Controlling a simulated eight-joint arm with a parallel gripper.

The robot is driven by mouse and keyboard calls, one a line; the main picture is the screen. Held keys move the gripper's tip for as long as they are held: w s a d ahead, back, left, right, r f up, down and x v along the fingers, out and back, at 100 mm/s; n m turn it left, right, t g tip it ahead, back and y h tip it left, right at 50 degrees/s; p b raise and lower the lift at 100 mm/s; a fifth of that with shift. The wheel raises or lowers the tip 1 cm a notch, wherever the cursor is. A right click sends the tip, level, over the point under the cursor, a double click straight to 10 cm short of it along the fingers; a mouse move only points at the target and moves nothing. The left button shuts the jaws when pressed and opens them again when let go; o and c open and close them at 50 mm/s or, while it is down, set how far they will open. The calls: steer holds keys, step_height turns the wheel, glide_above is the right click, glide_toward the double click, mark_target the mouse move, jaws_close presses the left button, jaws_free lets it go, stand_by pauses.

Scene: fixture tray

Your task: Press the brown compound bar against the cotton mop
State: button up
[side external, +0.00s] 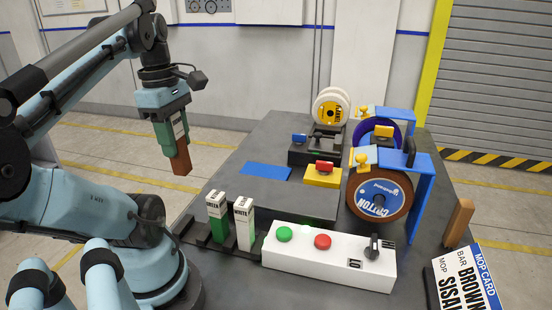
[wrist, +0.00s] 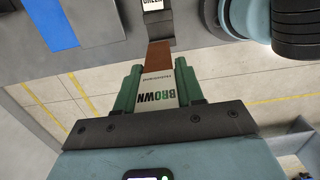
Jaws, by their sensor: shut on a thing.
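My gripper (side external: 168,138) is raised at the left, beyond the bench's left edge, and is shut on the brown compound bar (side external: 181,160). The bar points downward, its bare brown end sticking out below the fingers. In the wrist view the bar (wrist: 158,92) sits between the two green fingers, with its white sleeve reading BROWN. The cotton mop (side external: 366,200) is a brown-rimmed wheel with a blue label, upright at the right of the bench under a blue guard. The bar is well apart from it.
A rack holds a green bar (side external: 217,218) and a white bar (side external: 244,223). The white control box (side external: 330,262) has a green button, a red button and a knob. A purple wheel (side external: 377,130) and a white-and-yellow wheel (side external: 331,106) stand behind. The card (side external: 466,283) reads BROWN, SISAL.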

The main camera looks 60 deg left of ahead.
mark_target(179, 161)
steer(key=shift+g+y, duration=0.3)
step_height(179, 161, down, 5)
steer(key=shift+f, duration=0.1)
